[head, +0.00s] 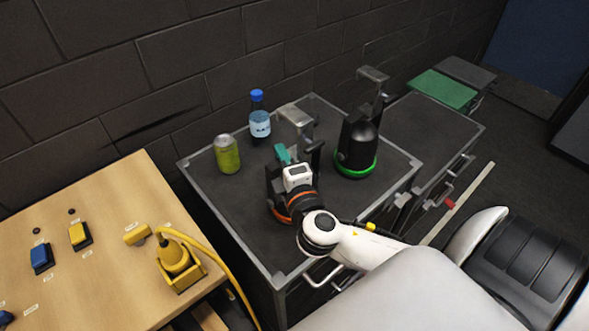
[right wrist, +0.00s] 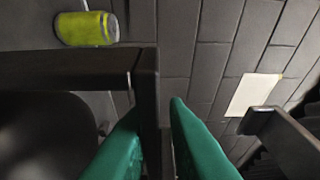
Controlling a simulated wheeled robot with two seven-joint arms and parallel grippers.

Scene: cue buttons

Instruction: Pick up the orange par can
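The orange par can (head: 278,212), a black lamp with an orange ring at its base, stands on the grey cart top, partly hidden behind my right wrist. Its grey yoke (head: 297,113) rises behind the gripper. My right gripper (head: 283,153) is over the can, with teal fingers. In the right wrist view its fingers (right wrist: 155,105) stand apart on either side of a dark upright bar (right wrist: 148,85), seemingly part of the yoke. A narrow gap shows between the bar and the right finger. My left gripper is not in view.
A second par can with a green ring (head: 352,150) stands at the right on the cart (head: 225,215). A yellow-green can (head: 227,154) and a blue-capped bottle (head: 260,118) stand at the back left. A wooden table (head: 110,265) with buttons lies left. A brick wall runs behind.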

